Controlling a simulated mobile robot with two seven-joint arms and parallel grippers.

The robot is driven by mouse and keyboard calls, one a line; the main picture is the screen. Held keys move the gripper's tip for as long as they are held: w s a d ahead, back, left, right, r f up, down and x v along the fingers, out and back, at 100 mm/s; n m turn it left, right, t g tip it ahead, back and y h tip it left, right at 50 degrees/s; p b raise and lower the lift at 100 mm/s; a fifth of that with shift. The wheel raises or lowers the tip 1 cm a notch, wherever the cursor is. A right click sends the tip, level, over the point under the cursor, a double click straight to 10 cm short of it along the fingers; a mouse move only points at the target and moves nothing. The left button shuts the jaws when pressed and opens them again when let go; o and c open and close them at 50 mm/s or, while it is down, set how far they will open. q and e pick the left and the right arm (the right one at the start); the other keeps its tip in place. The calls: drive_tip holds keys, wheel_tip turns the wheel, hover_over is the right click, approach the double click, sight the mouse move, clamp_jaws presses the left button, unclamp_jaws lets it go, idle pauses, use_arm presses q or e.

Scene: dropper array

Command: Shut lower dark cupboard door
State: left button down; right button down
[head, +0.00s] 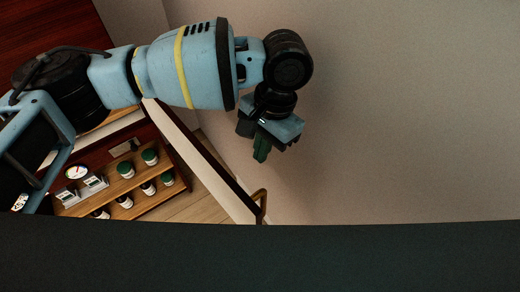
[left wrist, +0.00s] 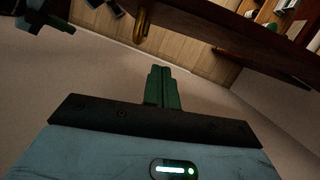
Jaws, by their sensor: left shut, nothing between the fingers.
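The cupboard door (head: 200,163) shows in the head view as a narrow slanting panel with a pale face and dark edge, standing open beside the shelves. A brass handle (head: 261,203) is at its lower end. In the left wrist view, the brass handle (left wrist: 142,24) hangs near a dark reddish wooden panel (left wrist: 262,42). My left gripper (head: 262,149) is shut and empty, up and right of the door and apart from it. Its green fingers (left wrist: 163,84) point toward the handle side.
Wooden shelves (head: 140,181) with several green-capped jars (head: 150,157) and a round dial (head: 77,172) stand behind the door. A plain pale wall or floor (head: 420,120) fills the right side, free of objects. A dark band crosses the bottom of the head view.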

use_arm(q)
drive_tip(key=x, duration=0.8)
idle(0.4)
